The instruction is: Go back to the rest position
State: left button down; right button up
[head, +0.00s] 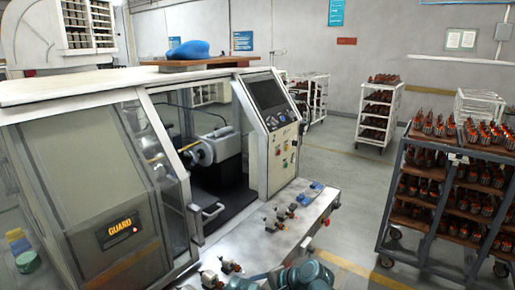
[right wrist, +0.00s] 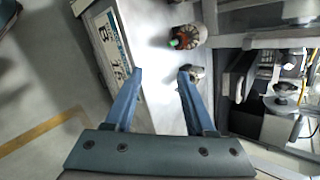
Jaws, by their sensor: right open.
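My right gripper (right wrist: 160,72) is open in the right wrist view, with two blue fingers apart and bare pale tabletop between them. An armature with a green tip (right wrist: 187,37) sits on the tabletop ahead of the fingers. Another small metal part (right wrist: 195,72) is just beyond the right fingertip; I cannot tell whether they touch. In the head view, part of my teal arm shows at the bottom edge, without clear fingers. My left gripper is not in view.
The winding machine (head: 105,170) with its GUARD label and control panel (head: 270,125) fills the left. Its front ledge (head: 250,255) holds several small parts. A loaded rack cart (head: 408,150) stands at the right. Grey floor (head: 350,215) lies clear between ledge and cart.

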jog(key=s+d+f+n+g+h, duration=0.1)
jog(key=s+d+f+n+h, duration=0.25)
jog(key=d, duration=0.25)
jog(key=s+d+f+n+g+h, duration=0.2)
jog(key=d+n+h, duration=0.15)
jog(key=d, duration=0.25)
jog(key=s+d+f+n+g+h, duration=0.1)
jog(key=s+d+f+n+h, duration=0.1)
jog(key=d+n, duration=0.3)
jog(key=s+a+n, duration=0.1)
jog(key=s+a, duration=0.1)
jog(key=a, duration=0.3)
jog(key=s+a+n+h, duration=0.1)
jog(key=s+a, duration=0.2)
jog(key=a, duration=0.2)
jog(key=shift+s+f+g, duration=0.2)
jog(key=shift+s+g, duration=0.05)
jog(key=shift+g, duration=0.15)
